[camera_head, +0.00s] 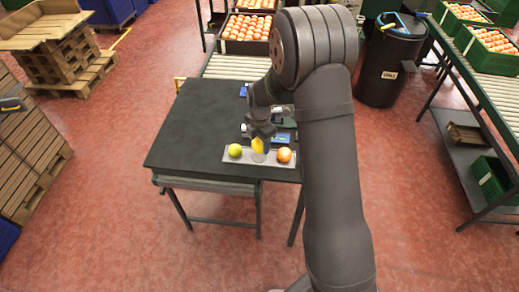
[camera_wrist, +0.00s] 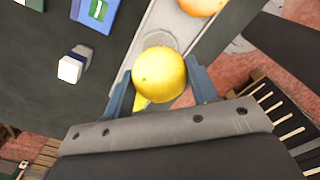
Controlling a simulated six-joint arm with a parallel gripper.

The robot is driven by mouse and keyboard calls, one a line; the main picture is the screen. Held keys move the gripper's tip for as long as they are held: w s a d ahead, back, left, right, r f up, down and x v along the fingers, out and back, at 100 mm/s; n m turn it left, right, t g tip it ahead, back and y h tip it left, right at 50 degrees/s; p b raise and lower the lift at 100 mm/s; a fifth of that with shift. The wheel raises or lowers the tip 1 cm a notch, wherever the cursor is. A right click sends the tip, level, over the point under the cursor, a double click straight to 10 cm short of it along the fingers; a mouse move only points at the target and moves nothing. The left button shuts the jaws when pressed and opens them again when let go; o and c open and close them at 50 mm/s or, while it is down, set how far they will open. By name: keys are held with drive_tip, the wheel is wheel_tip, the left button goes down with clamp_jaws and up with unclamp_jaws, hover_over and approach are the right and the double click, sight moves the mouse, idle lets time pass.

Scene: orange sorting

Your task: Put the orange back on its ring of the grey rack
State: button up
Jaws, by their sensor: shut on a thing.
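My gripper (camera_head: 262,138) is shut on a round fruit (camera_head: 257,145), the orange, which looks yellow here. In the wrist view my gripper (camera_wrist: 160,88) has one finger on each side of the orange (camera_wrist: 159,72). The grey rack (camera_head: 270,161) lies on the near part of the dark table. A clear ring (camera_wrist: 158,40) shows on the rack (camera_wrist: 196,38), just beyond the held orange and partly hidden by it. The gap between the orange and the ring is hard to judge.
On the rack, a yellow-green fruit (camera_head: 235,150) sits left and an orange-red fruit (camera_head: 284,155) right of the held one. A blue box (camera_wrist: 97,12) and a small white-ended block (camera_wrist: 72,66) lie beside the rack. The table's left part (camera_head: 195,125) is clear.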

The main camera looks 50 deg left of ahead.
sight(259, 149)
drive_tip(key=shift+a+f, duration=0.1)
drive_tip(key=shift+f, duration=1.9)
drive_tip(key=shift+f, duration=0.1)
drive_tip(key=o, duration=1.1)
drive_tip(key=shift+c, duration=0.2)
wheel_tip(259, 149, up, 12)
drive_tip(key=shift+r, duration=0.1)
